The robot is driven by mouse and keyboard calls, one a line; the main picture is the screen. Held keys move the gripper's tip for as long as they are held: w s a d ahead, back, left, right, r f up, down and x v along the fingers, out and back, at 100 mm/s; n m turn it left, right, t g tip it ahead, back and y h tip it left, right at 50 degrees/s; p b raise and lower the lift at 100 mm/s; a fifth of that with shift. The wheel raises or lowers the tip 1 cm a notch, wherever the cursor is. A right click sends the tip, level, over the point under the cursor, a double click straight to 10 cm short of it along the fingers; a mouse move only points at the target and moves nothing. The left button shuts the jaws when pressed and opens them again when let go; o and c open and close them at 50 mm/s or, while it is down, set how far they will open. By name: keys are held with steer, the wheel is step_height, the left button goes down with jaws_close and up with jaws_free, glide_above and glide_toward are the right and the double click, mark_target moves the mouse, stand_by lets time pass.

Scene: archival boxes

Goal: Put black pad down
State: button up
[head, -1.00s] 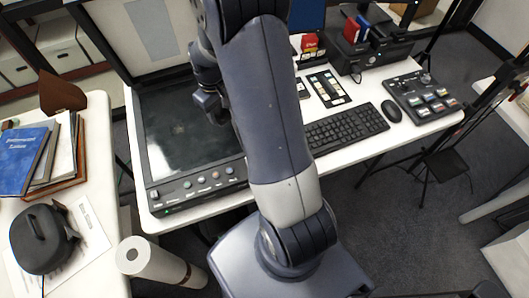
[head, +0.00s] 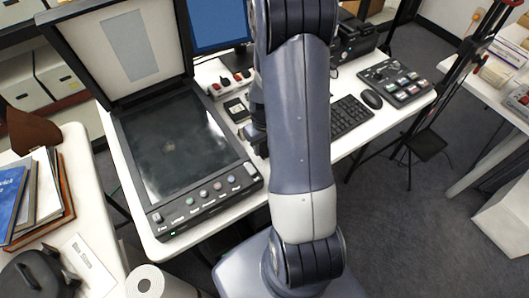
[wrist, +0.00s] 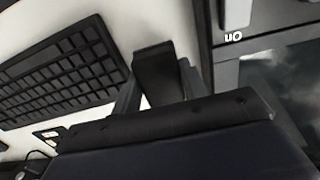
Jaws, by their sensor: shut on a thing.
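My gripper (head: 256,136) is partly hidden behind my arm in the head view, over the white desk between the flatbed scanner (head: 180,150) and the keyboard (head: 350,115). In the wrist view my gripper (wrist: 160,88) is shut on a small dark block, which I take for the black pad (wrist: 153,72). White desk top shows beyond the pad. I cannot tell whether the pad touches the desk. The keyboard (wrist: 65,70) is at left and the scanner edge (wrist: 228,75) at right in the wrist view.
The scanner lid stands open (head: 125,45) beside a monitor (head: 218,25). A mouse (head: 372,99) and a button panel (head: 397,80) lie right of the keyboard. Books (head: 40,195) and a black case (head: 38,275) are on the left table. Some bare desk shows near the scanner's right side.

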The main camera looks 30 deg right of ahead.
mark_target(264, 153)
steer(key=shift+f, duration=2.2)
steer(key=shift+f, duration=0.1)
steer(key=shift+f, duration=0.15)
steer(key=o, duration=0.9)
step_height(264, 153, up, 13)
steer(key=shift+f, duration=0.2)
